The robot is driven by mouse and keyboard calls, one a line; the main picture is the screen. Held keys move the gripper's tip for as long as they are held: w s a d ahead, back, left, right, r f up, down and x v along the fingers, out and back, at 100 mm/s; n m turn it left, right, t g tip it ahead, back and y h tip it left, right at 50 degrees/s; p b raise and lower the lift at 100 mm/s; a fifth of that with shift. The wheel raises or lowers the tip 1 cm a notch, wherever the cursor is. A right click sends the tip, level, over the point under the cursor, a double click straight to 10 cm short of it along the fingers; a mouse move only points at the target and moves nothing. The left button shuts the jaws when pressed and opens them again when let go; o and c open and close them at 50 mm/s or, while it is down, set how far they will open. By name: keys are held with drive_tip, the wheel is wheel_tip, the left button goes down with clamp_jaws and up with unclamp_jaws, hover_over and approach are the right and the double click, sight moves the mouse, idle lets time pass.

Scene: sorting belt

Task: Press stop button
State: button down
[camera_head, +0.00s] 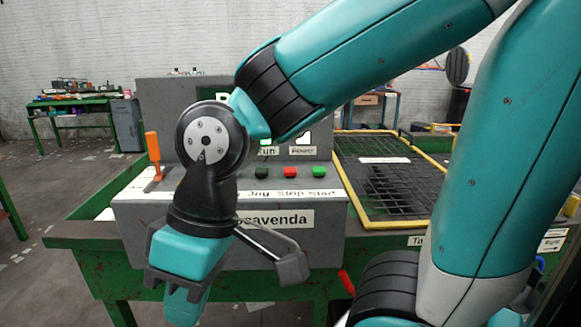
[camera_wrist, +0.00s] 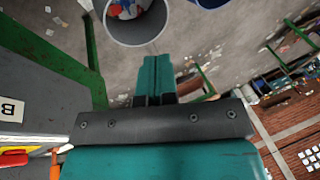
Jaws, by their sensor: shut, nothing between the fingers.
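The stop button (camera_head: 290,172) is the red one on the grey control panel, above the label "Stop". A black button (camera_head: 261,174) sits to its left over "Jog", and a green button (camera_head: 318,171) to its right over "Start". My gripper (camera_head: 186,308) hangs pointing down in front of the panel, to the left of and lower than the red button, apart from it. Its fingers are closed together and empty, as the wrist view (camera_wrist: 156,75) also shows.
An orange lever (camera_head: 153,148) stands at the panel's left. A black mesh grid (camera_head: 385,175) in a yellow frame lies to the right. The green bench edge (camera_head: 85,240) runs below. A grey bin (camera_wrist: 137,25) stands on the floor in the wrist view.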

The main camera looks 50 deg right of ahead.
drive_tip(key=w+d+r+m+t+p, duration=0.3)
drive_tip(key=w+d+r+m+p, duration=0.15)
drive_tip(key=w+d+p, duration=0.35)
drive_tip(key=w+d+r+m+t+p, duration=0.3)
drive_tip(key=w+d+r+m+p, duration=0.15)
drive_tip(key=w+d, duration=0.45)
drive_tip(key=m+t+h+p, duration=0.3)
drive_tip(key=m+h+p, duration=0.4)
drive_tip(key=m+p, duration=0.25)
hover_over(293, 169)
drive_tip(key=shift+w+f, duration=0.1)
drive_tip(key=shift+f, duration=0.05)
wheel_tip(293, 169, down, 9)
drive_tip(key=b, duration=0.6)
drive_tip(key=shift+b, duration=0.35)
drive_tip(key=shift+f+b, duration=0.3)
drive_tip(key=shift+b, duration=0.05)
